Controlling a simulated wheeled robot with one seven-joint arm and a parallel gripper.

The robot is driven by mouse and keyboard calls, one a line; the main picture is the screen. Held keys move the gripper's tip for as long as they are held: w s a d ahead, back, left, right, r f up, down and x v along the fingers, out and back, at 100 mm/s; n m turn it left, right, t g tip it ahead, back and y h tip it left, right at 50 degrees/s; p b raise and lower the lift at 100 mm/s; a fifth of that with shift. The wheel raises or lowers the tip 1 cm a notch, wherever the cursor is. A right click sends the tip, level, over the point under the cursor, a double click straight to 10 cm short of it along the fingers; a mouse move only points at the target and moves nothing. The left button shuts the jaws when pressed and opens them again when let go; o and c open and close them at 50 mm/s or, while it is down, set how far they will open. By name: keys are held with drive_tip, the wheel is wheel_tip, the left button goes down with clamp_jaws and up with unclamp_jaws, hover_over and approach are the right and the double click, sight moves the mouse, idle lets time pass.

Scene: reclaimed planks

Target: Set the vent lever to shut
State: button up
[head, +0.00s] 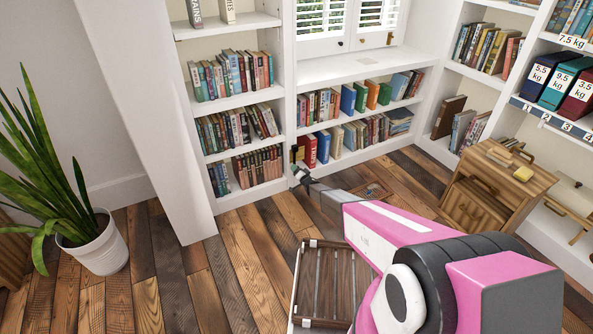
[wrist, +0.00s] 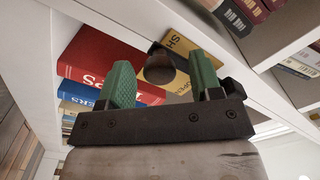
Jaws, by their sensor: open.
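The vent lever shows in the wrist view as a dark rounded knob (wrist: 160,66) in front of a yellow plate (wrist: 184,55). The plate carries dark lettering, partly hidden and turned, so I cannot read it fully. My gripper (wrist: 161,76) is open, with one green finger on each side of the knob. I cannot tell whether either finger touches it. In the head view my gripper (head: 299,173) is small, at the shelf upright by the lower shelves. The yellow plate (head: 298,152) shows just above it there. The lever's setting cannot be told.
Red (wrist: 110,65) and blue books stand close behind my left finger in the wrist view. White shelf boards surround the gripper. A wooden cabinet (head: 478,205) stands at right, a slatted crate (head: 313,244) lies on the floor, and a potted plant (head: 98,247) stands left.

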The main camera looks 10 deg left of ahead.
drive_tip(key=v, duration=0.9)
drive_tip(key=shift+s+d, duration=0.15)
drive_tip(key=shift+s, duration=0.05)
drive_tip(key=s+d+r+g+h, duration=0.2)
drive_tip(key=s+d+r+h, duration=0.3)
drive_tip(key=d+r, duration=0.4)
drive_tip(key=s+d+r+g+h, duration=0.2)
drive_tip(key=s+d+r+h, duration=0.2)
drive_tip(key=d+r, duration=0.5)
drive_tip(key=s+d+r+g, duration=0.3)
drive_tip(key=s+r, duration=0.3)
drive_tip(key=s, duration=0.4)
drive_tip(key=s+d+r+n+g, duration=0.1)
drive_tip(key=s+d+r+g, duration=0.2)
drive_tip(key=s+r, duration=0.3)
drive_tip(key=s+d+r+n+g+h, duration=0.1)
drive_tip(key=s+d+r+g, duration=0.3)
drive_tip(key=s, duration=1.1)
drive_tip(key=shift+s+r+g, duration=0.3)
drive_tip(key=shift+r+g, duration=0.2)
drive_tip(key=shift+r, duration=0.4)
